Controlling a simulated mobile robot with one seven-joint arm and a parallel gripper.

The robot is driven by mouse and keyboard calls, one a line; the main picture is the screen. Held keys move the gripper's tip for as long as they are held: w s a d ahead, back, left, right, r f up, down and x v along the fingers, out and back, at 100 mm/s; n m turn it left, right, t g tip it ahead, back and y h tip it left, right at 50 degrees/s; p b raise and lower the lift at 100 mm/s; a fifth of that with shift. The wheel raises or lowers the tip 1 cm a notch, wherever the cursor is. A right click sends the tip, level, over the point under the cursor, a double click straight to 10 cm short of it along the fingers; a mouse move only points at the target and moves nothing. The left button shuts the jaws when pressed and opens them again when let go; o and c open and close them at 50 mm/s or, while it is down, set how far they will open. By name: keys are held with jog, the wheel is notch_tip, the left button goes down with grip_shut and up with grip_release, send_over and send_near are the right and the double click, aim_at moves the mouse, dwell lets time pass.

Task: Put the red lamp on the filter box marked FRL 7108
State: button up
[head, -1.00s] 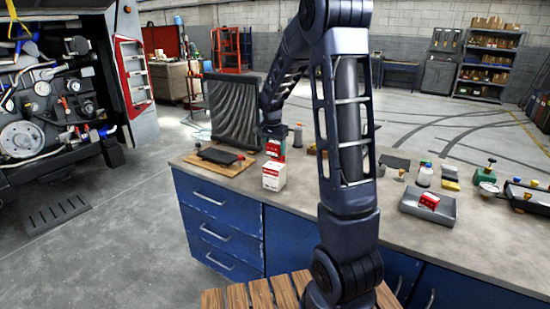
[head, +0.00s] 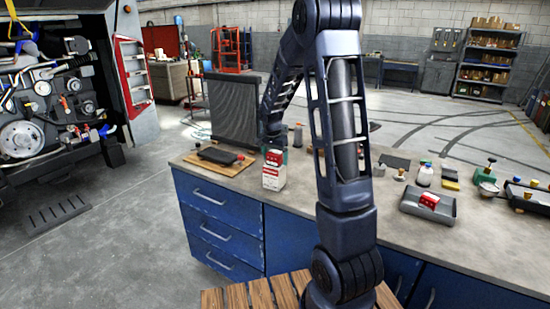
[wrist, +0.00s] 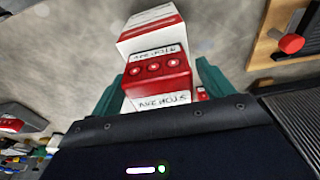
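The red lamp (wrist: 160,75) has three round spots and pale lettered bands. It sits between the teal fingers of my gripper (wrist: 161,78) in the wrist view, with the fingers close against its sides. In the head view the lamp (head: 274,157) shows as red at the top of the white and red filter box (head: 273,180), in line with it. I cannot tell whether the lamp rests on the box or hangs just above it. The box (wrist: 150,20) also shows beyond the lamp in the wrist view. I cannot read FRL 7108 on it.
A wooden board with a dark tool (head: 220,156) lies left of the box, and a radiator (head: 234,108) stands behind. A grey tray (head: 427,208) with a red box (head: 429,200) and several small items are on the right. Bare worktop (head: 225,187) lies left of the box.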

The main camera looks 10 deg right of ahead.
aim_at(273, 154)
jog(key=shift+r, duration=0.1)
jog(key=r, duration=0.7)
jog(key=s+a+r, duration=0.1)
jog(key=r, duration=0.3)
jog(key=shift+a, duration=0.1)
jog(key=s+d+r+n+t, duration=0.15)
jog(key=s+r, duration=0.25)
jog(key=s, duration=0.5)
jog(key=s+d+r+n, duration=0.1)
jog(key=s+r+n, duration=0.25)
jog(key=s, duration=0.45)
jog(key=s+n+t+y, duration=0.1)
jog(key=s+n, duration=0.3)
jog(key=s, duration=1.2)
jog(key=shift+s+d+f+t, duration=0.2)
jog(key=shift+d+f+t, duration=0.2)
jog(key=shift+f+t, duration=0.05)
